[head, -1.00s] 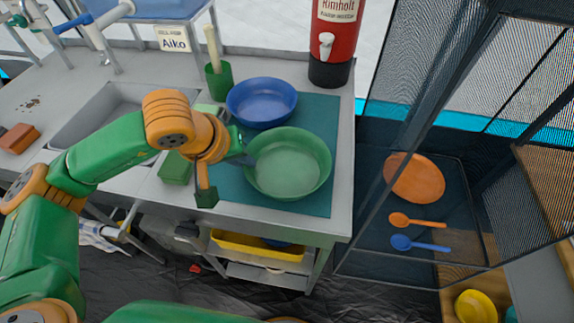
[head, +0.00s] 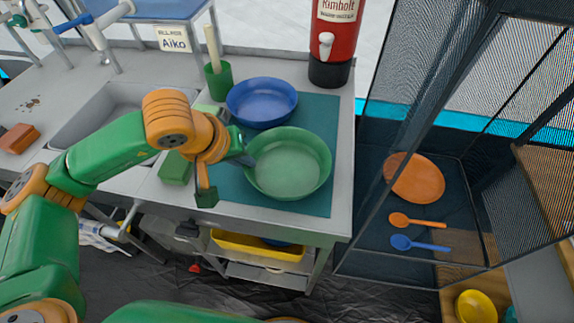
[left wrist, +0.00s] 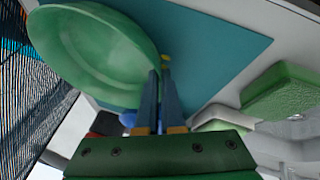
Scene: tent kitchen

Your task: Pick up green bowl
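The green bowl (head: 290,165) stands upright on a teal mat on the counter, in front of the blue bowl. My left gripper (head: 246,160) is at the bowl's left rim. In the left wrist view the green bowl (left wrist: 95,50) fills the upper left, and the two fingers of my left gripper (left wrist: 161,75) are close together with the rim running between them. The gripper looks shut on the rim; the contact itself is small and partly hidden. The bowl looks to rest on the mat. My right gripper is not in view.
A blue bowl (head: 262,101) stands behind on the teal mat (head: 318,112). A green cup with a brush (head: 219,82), a green sponge (head: 176,168), a sink (head: 95,118) and a red dispenser (head: 334,40) are around. A mesh shelf (head: 445,185) hangs at right.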

